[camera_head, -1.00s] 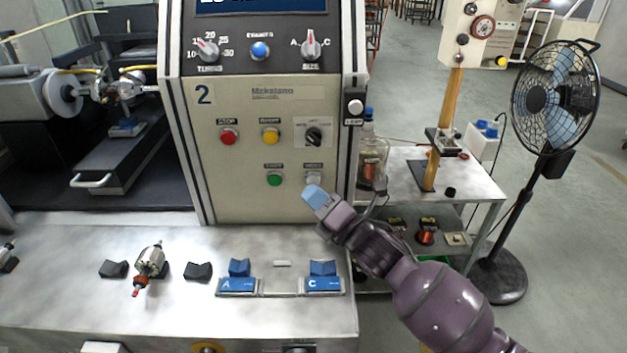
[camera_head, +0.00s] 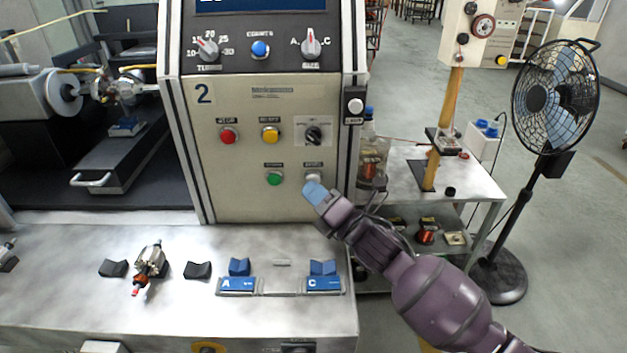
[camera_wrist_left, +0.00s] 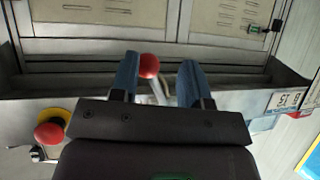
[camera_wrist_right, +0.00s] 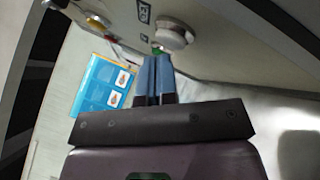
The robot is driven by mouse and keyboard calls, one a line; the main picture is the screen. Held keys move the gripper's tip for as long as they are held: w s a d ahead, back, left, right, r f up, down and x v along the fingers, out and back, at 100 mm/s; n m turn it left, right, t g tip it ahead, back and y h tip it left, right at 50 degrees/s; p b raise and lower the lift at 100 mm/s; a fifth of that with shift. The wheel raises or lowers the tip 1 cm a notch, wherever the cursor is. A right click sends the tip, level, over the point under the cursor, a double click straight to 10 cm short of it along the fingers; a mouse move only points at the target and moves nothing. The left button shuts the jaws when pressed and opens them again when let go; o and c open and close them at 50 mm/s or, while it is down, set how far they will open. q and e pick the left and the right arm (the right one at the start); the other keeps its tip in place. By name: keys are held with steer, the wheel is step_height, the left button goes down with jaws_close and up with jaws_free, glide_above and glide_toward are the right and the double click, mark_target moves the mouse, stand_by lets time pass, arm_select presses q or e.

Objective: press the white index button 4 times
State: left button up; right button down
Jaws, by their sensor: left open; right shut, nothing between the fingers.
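The white index button (camera_head: 313,178) is at the lower right of the grey control panel, right of the green button (camera_head: 274,179). My right gripper (camera_head: 314,193) is shut and empty, its blue fingertips just below the white button and partly covering it. In the right wrist view, the shut fingertips (camera_wrist_right: 153,62) point toward a round white button (camera_wrist_right: 172,35). I cannot tell whether they touch it. My left gripper (camera_wrist_left: 158,80) is open and empty in its wrist view, and is not seen in the head view.
Red (camera_head: 229,136) and yellow (camera_head: 270,135) buttons and a black rotary switch (camera_head: 313,135) sit above. An armature (camera_head: 150,262) and blue blocks A (camera_head: 238,285) and C (camera_head: 323,284) are on the bench below. A red knob (camera_wrist_left: 149,66) shows between the left fingers.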

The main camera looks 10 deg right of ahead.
steer(key=shift+w+d, duration=0.1)
steer(key=shift+w, duration=0.3)
stand_by(0.4)
steer(key=shift+s, duration=0.9)
steer(key=shift+p, duration=0.3)
steer(key=shift+w, duration=0.15)
steer(key=shift+w, duration=0.3)
steer(key=shift+w, duration=0.45)
stand_by(1.0)
steer(key=shift+s, duration=0.9)
